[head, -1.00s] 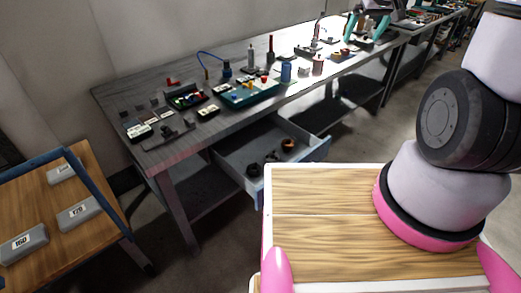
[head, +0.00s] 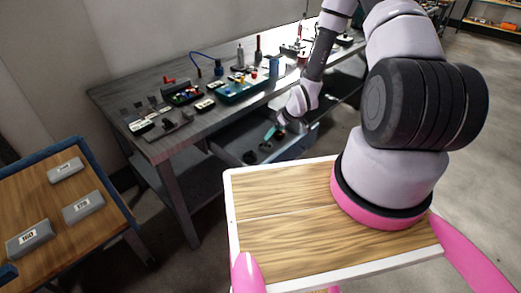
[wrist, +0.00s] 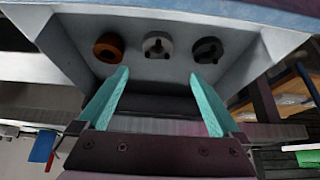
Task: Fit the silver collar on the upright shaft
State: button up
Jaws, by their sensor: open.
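The silver collar (wrist: 158,45) lies on the floor of the open drawer (wrist: 75,35), between two other rings in the wrist view. My gripper (wrist: 158,74) is open and empty, its teal fingers spread to either side below the collar in the picture, not around it. In the head view my gripper (head: 275,132) hangs over the drawer (head: 228,148). There the arm and gripper hide part of the drawer, and I cannot pick out the silver collar. I cannot tell which of the small upright items on the bench is the shaft.
A copper-coloured ring (wrist: 108,47) and a dark ring (wrist: 208,50) flank the collar. The drawer walls stand close around them. The workbench (head: 150,148) above carries several tools and trays. A wooden-topped cart (head: 95,232) with grey labelled blocks stands at the left.

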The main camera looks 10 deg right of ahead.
aim_at(268, 143)
jog(key=x, duration=1)
jog(key=shift+d+f, duration=0.3)
jog(key=shift+f, duration=0.15)
jog(key=shift+w, duration=0.1)
jog(key=c, duration=1.4)
grip_shut()
jog(key=shift+r, duration=0.15)
